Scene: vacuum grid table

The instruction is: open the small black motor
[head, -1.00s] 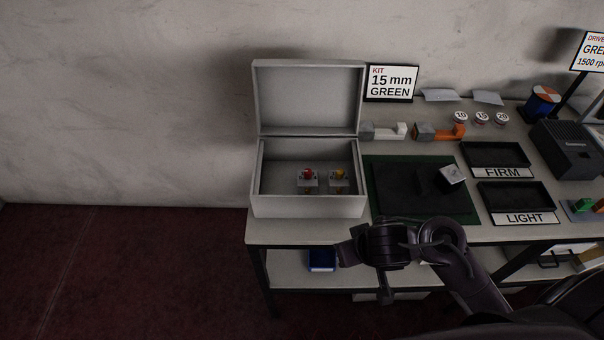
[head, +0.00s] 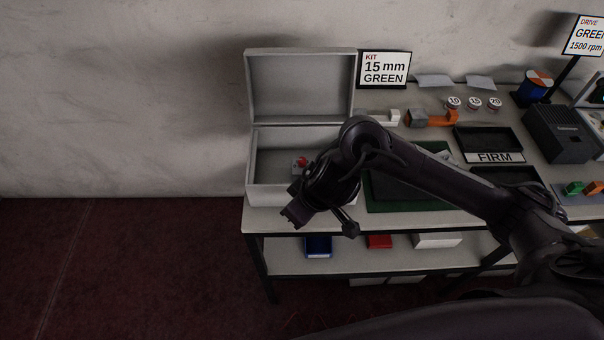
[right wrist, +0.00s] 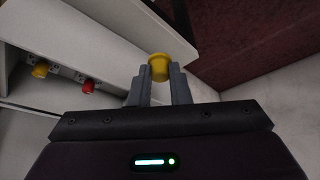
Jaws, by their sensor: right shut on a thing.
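My right arm reaches across the bench, and its hand is in front of the grey box in the head view. In the right wrist view my right gripper (right wrist: 160,84) is shut on a small yellow cup-shaped piece (right wrist: 159,66), held clear of the box. A green mat (head: 408,206) with a dark surface lies beside the box, and my arm covers much of it. A pale silvery bit shows behind the arm, but I cannot make out the small black motor there. My left gripper is not in view.
The open grey box (head: 300,88) holds a red piece (head: 301,163) and another yellow piece (right wrist: 40,70). The FIRM tray (head: 488,139), a dark machine (head: 560,135), and white and orange clamp-like blocks (head: 430,118) stand on the bench. Bins sit on the lower shelf.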

